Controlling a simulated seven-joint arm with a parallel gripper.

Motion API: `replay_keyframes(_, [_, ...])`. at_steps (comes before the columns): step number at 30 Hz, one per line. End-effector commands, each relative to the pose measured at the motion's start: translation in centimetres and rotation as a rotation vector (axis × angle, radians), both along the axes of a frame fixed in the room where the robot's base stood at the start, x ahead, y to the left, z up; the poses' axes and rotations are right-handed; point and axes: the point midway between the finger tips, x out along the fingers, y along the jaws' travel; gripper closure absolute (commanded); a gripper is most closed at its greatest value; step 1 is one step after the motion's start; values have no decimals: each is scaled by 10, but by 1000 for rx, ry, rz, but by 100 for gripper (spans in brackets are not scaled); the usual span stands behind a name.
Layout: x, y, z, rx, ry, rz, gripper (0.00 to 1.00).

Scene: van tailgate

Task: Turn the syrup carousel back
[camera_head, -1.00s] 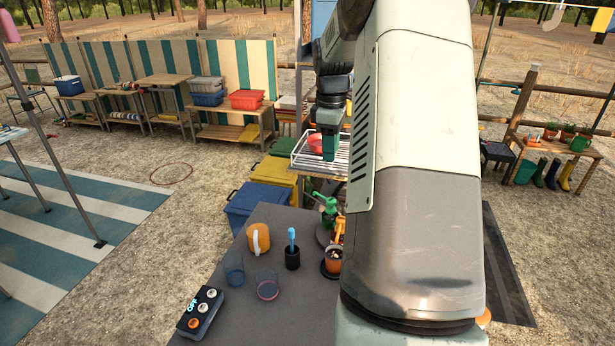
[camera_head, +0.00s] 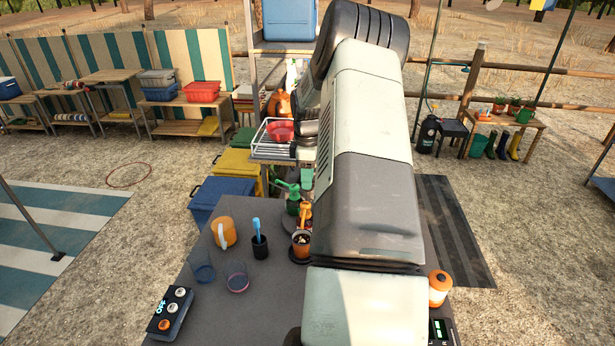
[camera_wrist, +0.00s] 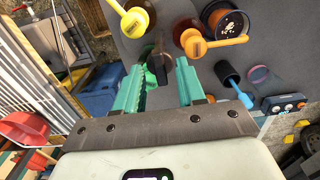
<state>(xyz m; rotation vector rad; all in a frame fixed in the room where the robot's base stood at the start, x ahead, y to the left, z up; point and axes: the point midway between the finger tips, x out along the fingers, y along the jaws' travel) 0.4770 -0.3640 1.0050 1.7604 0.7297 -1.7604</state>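The syrup carousel stands on the dark table, partly hidden by my arm in the head view. A green pump bottle (camera_head: 291,197) and an orange pump (camera_head: 304,211) show on it there. Much of the carousel's base is hidden.
A wire rack with a red bowl (camera_head: 280,131) stands behind.

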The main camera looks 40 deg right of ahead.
Motion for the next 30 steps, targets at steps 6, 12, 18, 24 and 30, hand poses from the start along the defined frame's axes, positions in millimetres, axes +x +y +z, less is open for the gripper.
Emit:
replay_keyframes(6, [0,0,-5,-1,-1,0,61])
replay_keyframes(12, [0,0,-4,-1,-1,0,71])
replay_keyframes(18, [0,0,-4,-1,-1,0,100])
replay_keyframes(24, [0,0,-4,-1,-1,0,100])
replay_keyframes(30, [0,0,-4,-1,-1,-5,100])
